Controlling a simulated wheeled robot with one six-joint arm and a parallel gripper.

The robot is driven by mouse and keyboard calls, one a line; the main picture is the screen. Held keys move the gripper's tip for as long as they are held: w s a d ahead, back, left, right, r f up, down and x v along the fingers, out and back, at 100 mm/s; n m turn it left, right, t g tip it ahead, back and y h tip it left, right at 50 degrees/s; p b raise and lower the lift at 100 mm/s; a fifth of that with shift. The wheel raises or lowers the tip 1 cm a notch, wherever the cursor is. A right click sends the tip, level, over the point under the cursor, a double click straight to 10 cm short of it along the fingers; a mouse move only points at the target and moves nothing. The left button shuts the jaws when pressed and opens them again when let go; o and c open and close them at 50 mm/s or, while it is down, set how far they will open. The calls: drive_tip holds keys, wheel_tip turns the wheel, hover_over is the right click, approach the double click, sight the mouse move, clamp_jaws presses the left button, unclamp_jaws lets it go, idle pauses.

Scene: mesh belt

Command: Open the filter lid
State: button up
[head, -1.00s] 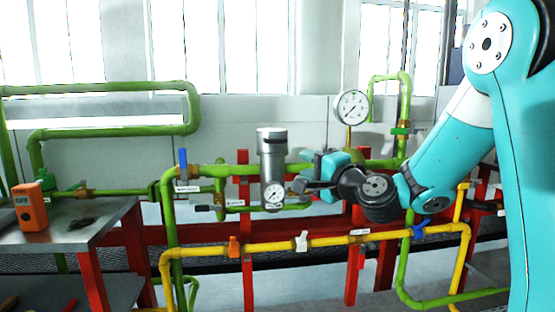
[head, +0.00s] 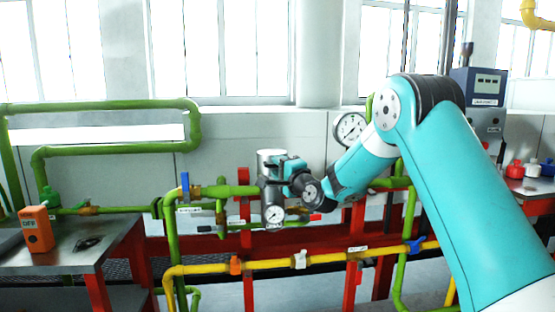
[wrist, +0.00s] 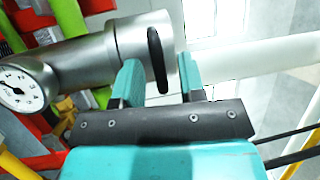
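The filter is a grey metal cylinder standing upright on the pipework, with a small round gauge (head: 274,214) at its lower front. Its lid (head: 270,154) shows at the top in the head view; much of the body is behind my gripper (head: 272,178). In the wrist view the filter body (wrist: 85,62) lies sideways with the lid (wrist: 128,40) at its right end. A dark oval part (wrist: 157,60) is on the lid. My gripper (wrist: 158,68) is open, with one teal finger on each side of this dark part; contact cannot be told.
Green pipes (head: 230,191) run left and right of the filter, and a yellow pipe (head: 340,240) runs below. A larger gauge (head: 350,128) stands behind my arm. A metal table (head: 60,255) with an orange device (head: 37,230) is at left.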

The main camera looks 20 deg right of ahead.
drive_tip(key=shift+w+r, duration=0.1)
drive_tip(key=shift+w, duration=0.5)
clamp_jaws()
drive_tip(key=shift+a+r+p, duration=0.1)
drive_tip(key=shift+r+p, duration=0.05)
drive_tip(key=shift+p, duration=0.15)
